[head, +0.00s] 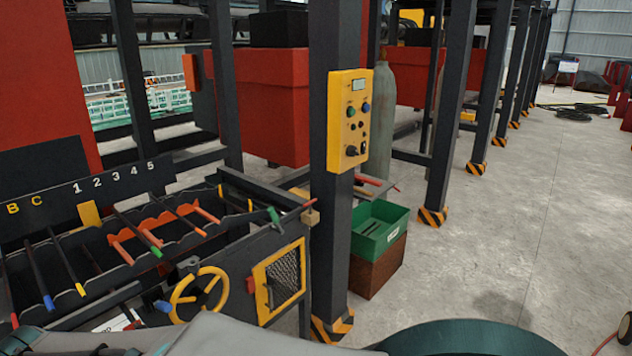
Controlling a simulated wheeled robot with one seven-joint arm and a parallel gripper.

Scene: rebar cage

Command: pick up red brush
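I cannot make out a red brush for certain in the head view. Thin rods with red ends show: one has its red tip (298,210) near the dark post, and another lies over the green bin (378,229). A small red piece (250,286) sits at the left side of a yellow-framed mesh panel (278,280). The inside of the green bin is mostly hidden. My gripper is not in view.
A dark rack (84,196) with numbered slots and coloured rods stands at left. A yellow handwheel (199,294) sticks out in front. A dark post (330,225) carries a yellow control box (348,118). The concrete floor (510,240) at right is open.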

